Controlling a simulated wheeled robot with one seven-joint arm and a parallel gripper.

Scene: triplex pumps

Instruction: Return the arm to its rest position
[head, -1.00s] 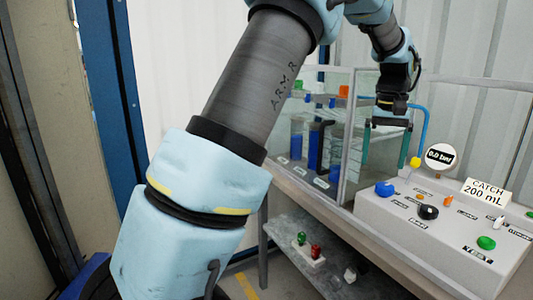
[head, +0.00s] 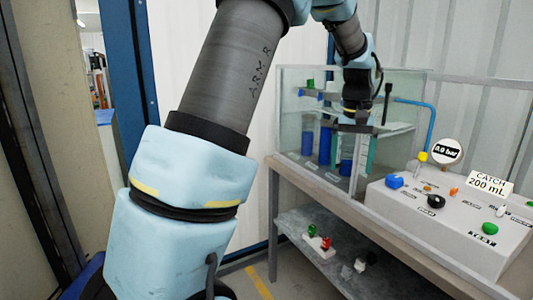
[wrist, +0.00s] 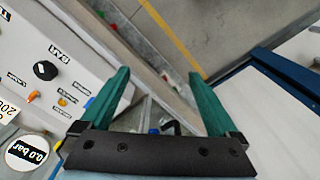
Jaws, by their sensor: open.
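My arm, light blue and dark grey, crosses the head view from bottom left to the top. My gripper (head: 358,160) hangs pointing down in front of the clear tank (head: 292,95), left of the control panel. In the wrist view its two green fingers (wrist: 159,72) are spread wide with nothing between them. In the head view the fingers partly overlap the tank's contents, so their tips are hard to make out.
The grey control panel (head: 420,207) with coloured knobs, a round gauge (head: 447,151) and a "CATCH 200 mL" sign (head: 489,183) stands on the bench. Small red and green fittings (head: 319,240) lie on the lower shelf. A blue post (head: 128,75) stands at left.

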